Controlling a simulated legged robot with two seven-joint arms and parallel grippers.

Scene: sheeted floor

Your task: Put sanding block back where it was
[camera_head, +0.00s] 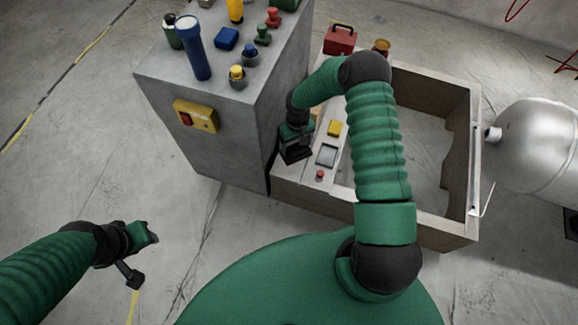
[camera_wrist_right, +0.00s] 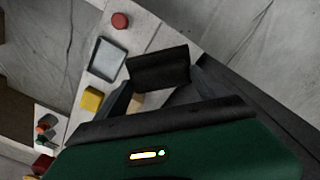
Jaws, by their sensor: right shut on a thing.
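The sanding block appears as a dark, flat-faced block (camera_wrist_right: 160,68) in the right wrist view, between the fingertips of my right gripper (camera_wrist_right: 163,82). My right gripper (camera_head: 295,147) is shut on it, above the near-left part of the pale ledge beside the grey cabinet. In the head view the block is hard to tell apart from the dark fingers. My left gripper (camera_head: 143,252) is open and empty over the bare floor at lower left, far from the block.
The ledge holds a yellow block (camera_head: 334,128), a grey-framed pad (camera_head: 327,155) and a red knob (camera_head: 320,174). A tan piece (camera_wrist_right: 137,101) shows behind the fingers. The grey cabinet (camera_head: 215,120) stands close left, with several items on top. A silver tank (camera_head: 535,150) is right.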

